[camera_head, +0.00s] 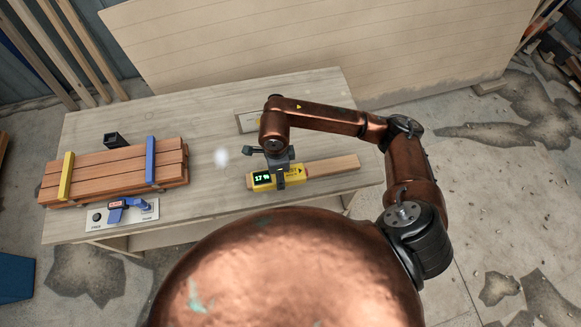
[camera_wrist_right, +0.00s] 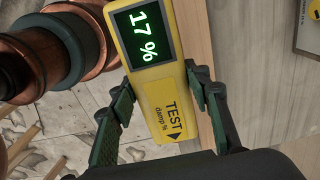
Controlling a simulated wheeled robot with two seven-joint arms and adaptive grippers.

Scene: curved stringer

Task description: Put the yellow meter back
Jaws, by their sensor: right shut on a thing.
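The yellow meter (camera_head: 263,180) lies on or just above a pale wooden strip (camera_head: 335,168) near the table's front edge; I cannot tell whether they touch. In the right wrist view the meter (camera_wrist_right: 158,90) shows a green "17 %" reading and a "TEST damp %" label. My right gripper (camera_head: 281,178) comes down over the meter from above and is shut on its body. In the wrist view its dark green fingers (camera_wrist_right: 160,88) sit on both sides of the meter. My left gripper is not in view.
On the wooden table (camera_head: 215,110), a stack of reddish boards (camera_head: 110,172) with yellow and blue straps lies left. A white plate (camera_head: 145,213) with a blue device is before it. A small black box (camera_head: 114,140) and a pale framed panel (camera_head: 246,120) stand behind.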

